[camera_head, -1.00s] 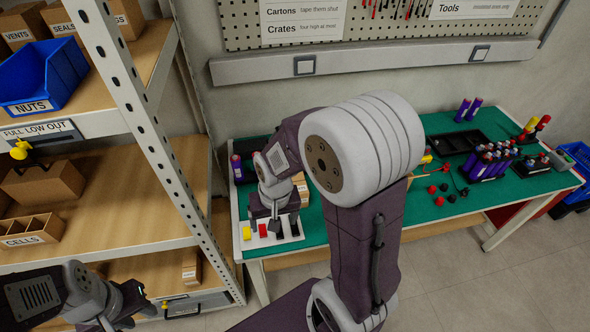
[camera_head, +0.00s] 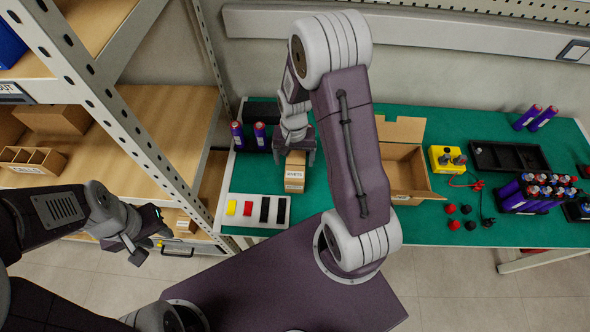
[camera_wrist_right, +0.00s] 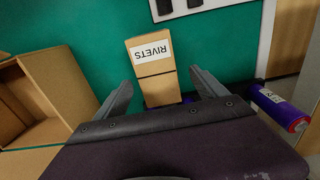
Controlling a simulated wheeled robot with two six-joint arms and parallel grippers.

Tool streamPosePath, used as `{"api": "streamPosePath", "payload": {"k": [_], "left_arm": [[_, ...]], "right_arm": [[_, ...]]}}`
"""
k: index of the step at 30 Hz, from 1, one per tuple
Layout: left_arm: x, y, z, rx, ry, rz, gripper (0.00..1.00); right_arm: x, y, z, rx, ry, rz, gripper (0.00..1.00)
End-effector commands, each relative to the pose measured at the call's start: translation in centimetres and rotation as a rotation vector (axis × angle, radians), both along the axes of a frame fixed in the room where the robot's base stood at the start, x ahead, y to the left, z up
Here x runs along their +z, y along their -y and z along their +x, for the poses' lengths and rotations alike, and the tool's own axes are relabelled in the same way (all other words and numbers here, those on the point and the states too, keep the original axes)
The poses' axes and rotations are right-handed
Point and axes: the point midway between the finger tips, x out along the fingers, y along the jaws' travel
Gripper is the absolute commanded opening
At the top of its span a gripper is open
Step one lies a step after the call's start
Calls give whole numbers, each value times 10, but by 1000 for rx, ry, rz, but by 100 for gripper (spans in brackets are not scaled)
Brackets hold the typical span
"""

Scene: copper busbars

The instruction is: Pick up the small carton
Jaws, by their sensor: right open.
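The small carton (camera_head: 294,172) is a closed brown box on the green bench mat. In the right wrist view the carton (camera_wrist_right: 151,70) shows a white label reading RIVETS and lies between my finger tips, with green showing on both sides. My right gripper (camera_head: 298,152) is open above the carton's far end; it also shows in the right wrist view (camera_wrist_right: 160,92). The carton's near-wrist end is hidden by my gripper body. My left gripper (camera_head: 150,244) hangs in front of the shelf, away from the bench; its opening is unclear.
A larger open carton (camera_head: 402,172) stands right of my right arm. Purple cylinders (camera_head: 260,137) stand left of the gripper. A white tray (camera_head: 240,209) with yellow, red and black pieces lies at the front left. The shelf post (camera_head: 105,100) rises at left.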

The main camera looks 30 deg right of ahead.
Motion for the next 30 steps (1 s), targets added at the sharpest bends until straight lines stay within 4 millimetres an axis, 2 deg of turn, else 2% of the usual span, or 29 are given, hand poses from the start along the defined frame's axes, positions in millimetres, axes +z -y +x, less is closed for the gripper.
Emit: {"api": "streamPosePath", "payload": {"k": [7,12,15,22,23,30], "left_arm": [[-1,0,0,0,0,0,36],[-4,0,0,0,0,0,36],[-5,0,0,0,0,0,36],[-4,0,0,0,0,0,36],[-4,0,0,0,0,0,36],[-4,0,0,0,0,0,36]], "right_arm": [[-16,-1,-2,1,-1,0,82],[-48,-3,-8,1,-3,1,82],[-59,-3,-7,1,-1,1,82],[-61,-2,-6,1,1,0,82],[-61,-2,-6,1,1,0,79],[-61,-2,-6,1,1,0,12]]}}
